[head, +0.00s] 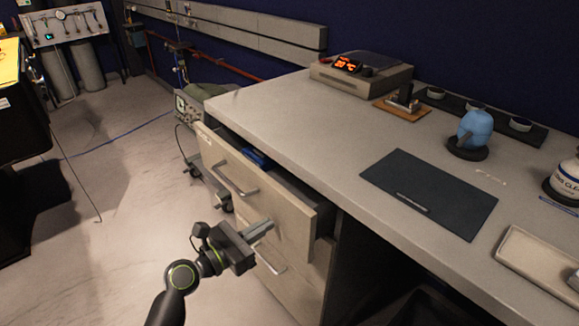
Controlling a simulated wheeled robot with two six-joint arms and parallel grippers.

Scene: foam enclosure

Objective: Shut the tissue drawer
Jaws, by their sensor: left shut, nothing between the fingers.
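The top drawer (288,207) of the grey-topped bench is pulled partly out, with a bar handle (235,181) on its front. Something blue (256,158) shows inside it near the far end; I cannot tell whether it is tissues. A lower drawer (291,284) with its own handle sits beneath and looks flush. My left gripper (262,229) is shut and empty. Its fingertips are close to the front of the top drawer, below and right of the handle; I cannot tell whether they touch it. My right gripper is not in view.
Open floor (120,230) lies left of the drawers. A wheeled cart stands behind.

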